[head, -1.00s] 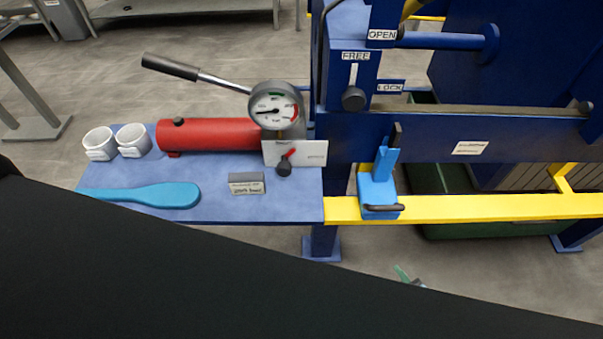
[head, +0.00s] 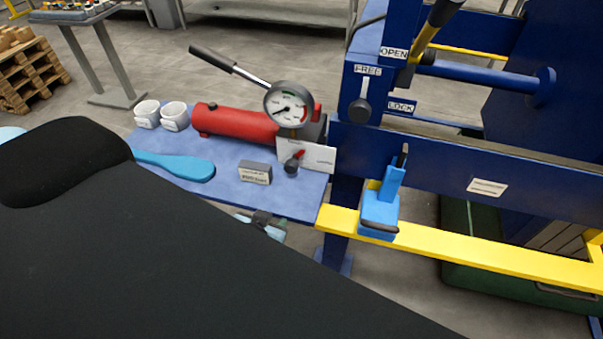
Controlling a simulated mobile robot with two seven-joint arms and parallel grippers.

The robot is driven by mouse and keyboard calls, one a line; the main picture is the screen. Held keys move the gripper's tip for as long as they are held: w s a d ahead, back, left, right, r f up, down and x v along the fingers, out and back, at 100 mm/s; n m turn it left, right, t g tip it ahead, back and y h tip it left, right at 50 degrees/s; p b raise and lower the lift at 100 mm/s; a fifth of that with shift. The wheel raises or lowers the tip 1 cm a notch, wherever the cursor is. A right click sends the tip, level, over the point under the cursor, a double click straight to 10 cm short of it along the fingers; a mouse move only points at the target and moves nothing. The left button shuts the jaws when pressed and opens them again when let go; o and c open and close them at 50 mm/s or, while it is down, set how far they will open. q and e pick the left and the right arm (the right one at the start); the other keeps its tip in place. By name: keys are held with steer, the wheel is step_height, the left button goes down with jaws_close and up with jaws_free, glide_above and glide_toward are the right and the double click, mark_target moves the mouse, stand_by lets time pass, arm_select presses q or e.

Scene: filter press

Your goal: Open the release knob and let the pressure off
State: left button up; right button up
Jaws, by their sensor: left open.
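The release knob (head: 291,166) is black with a red pointer tilted up to the right, in front of a white label plate (head: 318,158) at the front of the red pump (head: 235,122). The round pressure gauge (head: 289,103) stands just above; its needle points left, too small to read exactly. The pump's lever (head: 232,66) slants up to the left. My left gripper (head: 264,222) is open, by the front edge of the blue shelf, below and left of the knob, apart from it. My black arm hides part of the gripper. My right gripper is not in view.
The blue shelf (head: 222,192) holds two white cups (head: 160,114), a teal paddle (head: 180,165) and a small grey label block (head: 255,173). A blue clamp (head: 380,208) stands on the yellow rail (head: 470,255) at the right. The FREE/LOCK lever (head: 360,110) is above.

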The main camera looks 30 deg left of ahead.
mark_target(290, 168)
arm_select(q)
steer(key=w+r+t, duration=0.1)
steer(key=w, duration=0.1)
steer(key=w+a+r+t, duration=0.1)
steer(key=w+r, duration=0.1)
steer(key=w+a+r+n+t, duration=0.1)
steer(key=w+r, duration=0.1)
steer(key=w, duration=0.1)
steer(key=shift+w+r, duration=0.1)
steer(key=shift+r, duration=0.1)
steer(key=shift+d+r+t+y, duration=0.1)
steer(key=shift+d+t+y, duration=0.2)
steer(key=shift+x, duration=3.85)
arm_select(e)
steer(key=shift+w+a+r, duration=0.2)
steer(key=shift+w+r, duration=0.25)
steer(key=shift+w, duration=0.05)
arm_select(q)
steer(key=c, duration=0.7)
